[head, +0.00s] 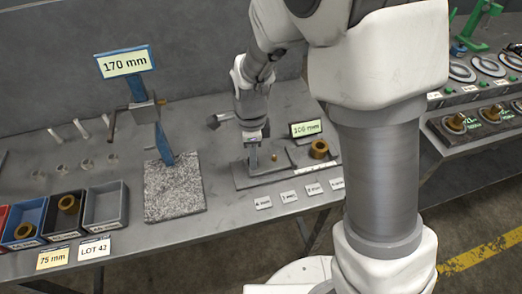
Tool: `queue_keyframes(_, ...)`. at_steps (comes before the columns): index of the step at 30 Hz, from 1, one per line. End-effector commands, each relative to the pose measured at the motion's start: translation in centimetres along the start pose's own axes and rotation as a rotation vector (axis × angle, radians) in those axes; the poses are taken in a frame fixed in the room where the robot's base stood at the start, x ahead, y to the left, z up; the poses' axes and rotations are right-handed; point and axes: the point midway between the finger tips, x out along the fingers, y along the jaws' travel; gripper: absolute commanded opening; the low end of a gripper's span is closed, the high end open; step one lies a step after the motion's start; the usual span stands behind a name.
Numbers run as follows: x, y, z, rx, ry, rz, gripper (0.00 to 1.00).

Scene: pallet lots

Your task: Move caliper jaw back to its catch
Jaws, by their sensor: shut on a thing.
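My gripper (254,136) points down over a grey fixture plate (294,176) near the middle of the table. It is shut on the caliper jaw (253,157), a small grey upright piece at the left part of the plate. A small brass peg (275,157) stands on the plate just right of the jaw. A brass ring (319,149) sits at the right part, in front of a sign reading 100 mm (306,128). I cannot make out which part is the catch. The exact contact between fingers and jaw is small and unclear.
A blue height gauge (162,135) with a 170 mm sign stands on a speckled slab (174,198) to the left. Open bins (105,205) stand at the front left. Small label cards (289,197) lie before the plate. My arm hides the table's right end.

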Motion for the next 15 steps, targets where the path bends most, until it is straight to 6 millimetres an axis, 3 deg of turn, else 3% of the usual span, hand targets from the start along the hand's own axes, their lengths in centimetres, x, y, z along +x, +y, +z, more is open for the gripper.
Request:
queue_keyframes(6, -0.07, 0.07, 0.63, -0.005, -0.009, -0.002, 0.0)
queue_keyframes(7, -0.07, 0.07, 0.65, -0.005, -0.009, -0.002, 0.35)
queue_keyframes(11, -0.05, 0.07, 0.55, -0.005, -0.008, -0.001, 0.59)
queue_keyframes(15, -0.03, 0.05, 0.41, -0.003, -0.006, -0.001, 0.62)
